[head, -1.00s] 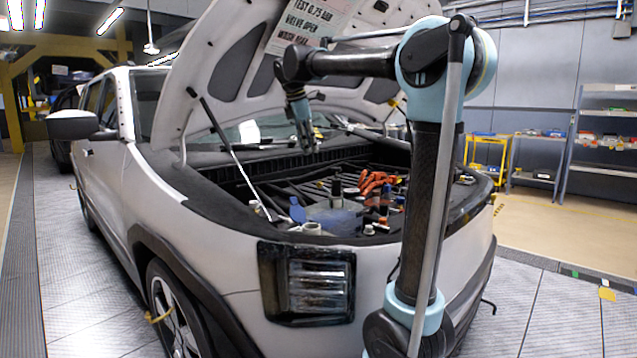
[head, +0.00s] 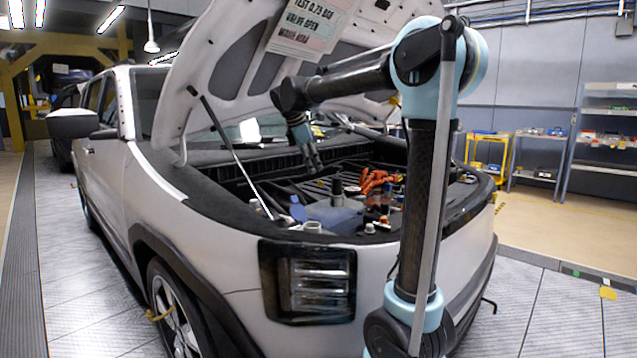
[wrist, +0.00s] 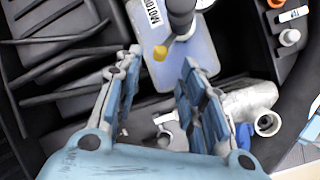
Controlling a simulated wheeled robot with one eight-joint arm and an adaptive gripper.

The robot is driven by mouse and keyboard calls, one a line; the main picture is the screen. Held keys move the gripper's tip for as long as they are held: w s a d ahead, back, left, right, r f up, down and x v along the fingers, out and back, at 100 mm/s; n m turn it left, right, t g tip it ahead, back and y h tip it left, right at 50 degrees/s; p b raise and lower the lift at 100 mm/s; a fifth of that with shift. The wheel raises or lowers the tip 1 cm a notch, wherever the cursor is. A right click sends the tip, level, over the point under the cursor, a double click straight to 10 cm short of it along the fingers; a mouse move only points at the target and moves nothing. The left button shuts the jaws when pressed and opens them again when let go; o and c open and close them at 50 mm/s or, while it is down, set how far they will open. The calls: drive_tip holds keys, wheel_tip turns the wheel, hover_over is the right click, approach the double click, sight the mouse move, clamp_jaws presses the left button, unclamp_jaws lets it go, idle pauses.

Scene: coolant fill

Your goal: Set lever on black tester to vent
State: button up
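The black tester (wrist: 181,12) stands on a pale translucent tank (wrist: 205,55) at the top of the wrist view. Its lever has a yellow tip (wrist: 160,53) that points down and left in that view. In the head view the tester (head: 337,188) is a small dark upright shape in the engine bay, and its lever is too small to read. My gripper (wrist: 161,62) is open and empty, and the yellow tip shows between its fingertips. I cannot tell the height gap. In the head view my gripper (head: 318,168) hangs over the bay, just left of the tester.
The raised hood (head: 235,75) hangs above my arm, with a sign (head: 303,25) on it. A thin prop rod (head: 235,155) stands left of my gripper. Orange parts (head: 375,180) lie right of the tester. A grey metal fitting (wrist: 248,105) sits beside the right finger.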

sight(325, 187)
drive_tip(key=x, duration=0.7)
drive_tip(key=shift+w+d+f, duration=0.1)
drive_tip(key=shift+f, duration=0.15)
clamp_jaws()
